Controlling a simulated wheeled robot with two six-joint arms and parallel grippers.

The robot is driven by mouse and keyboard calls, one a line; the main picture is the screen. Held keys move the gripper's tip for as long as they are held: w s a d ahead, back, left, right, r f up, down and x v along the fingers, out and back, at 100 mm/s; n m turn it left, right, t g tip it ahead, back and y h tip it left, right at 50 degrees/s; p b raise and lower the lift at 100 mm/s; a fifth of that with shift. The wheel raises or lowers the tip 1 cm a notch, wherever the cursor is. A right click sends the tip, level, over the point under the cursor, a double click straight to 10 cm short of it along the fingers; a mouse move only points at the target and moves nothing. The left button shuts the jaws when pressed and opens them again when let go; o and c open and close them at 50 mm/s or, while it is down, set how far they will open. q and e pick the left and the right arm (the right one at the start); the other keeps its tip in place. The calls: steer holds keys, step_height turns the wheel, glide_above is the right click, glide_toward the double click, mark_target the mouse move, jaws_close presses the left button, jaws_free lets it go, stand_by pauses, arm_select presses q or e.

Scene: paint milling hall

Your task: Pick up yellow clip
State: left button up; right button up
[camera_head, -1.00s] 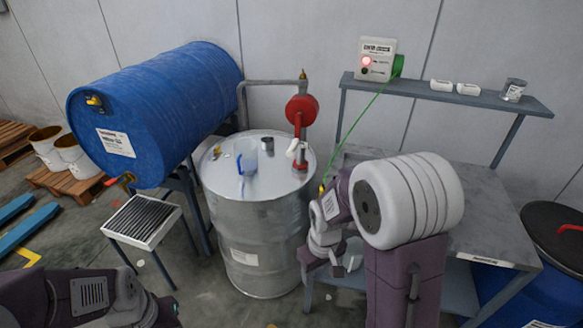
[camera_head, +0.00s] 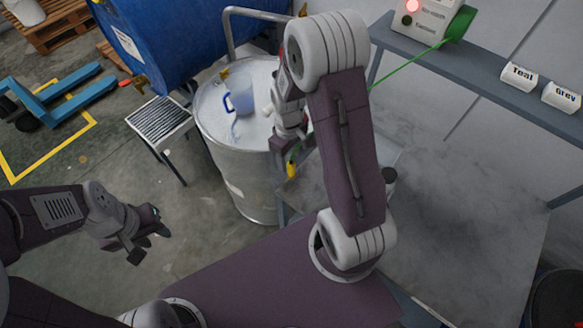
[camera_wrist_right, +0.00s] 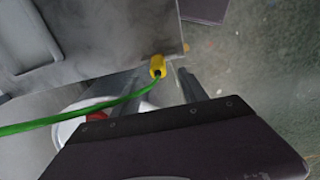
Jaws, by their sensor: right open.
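The yellow clip (camera_head: 291,170) hangs at the end of a green line beside the steel drum's right side. In the right wrist view the clip (camera_wrist_right: 157,66) shows near a grey table corner, with the green line running left from it. My right gripper (camera_head: 288,148) is open at the clip in the head view. In the wrist view its fingers (camera_wrist_right: 160,80) lie on either side of the clip; I cannot tell whether they touch it. My left gripper (camera_head: 150,243) is open and empty, low on the left, far from the clip.
The steel drum (camera_head: 230,170) carries a blue-handled jug (camera_head: 240,98). A blue barrel (camera_head: 180,45) lies behind it. A grey table (camera_head: 460,220) and a shelf (camera_head: 480,80) with the green reel box (camera_head: 430,18) stand right.

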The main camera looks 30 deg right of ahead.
mark_target(291, 169)
steer(key=shift+a+f, duration=0.25)
steer(key=shift+f, duration=0.75)
steer(key=shift+d+f, duration=0.15)
steer(key=shift+d, duration=0.1)
steer(key=f, duration=0.1)
steer(key=f+p, duration=0.1)
steer(key=f, duration=0.2)
steer(key=shift+s+d+f, duration=0.2)
steer(key=shift+s+f, duration=0.15)
steer(key=shift+w+a+f, duration=0.1)
steer(key=shift+w+f, duration=0.05)
steer(key=shift+f, duration=0.05)
jaws_close()
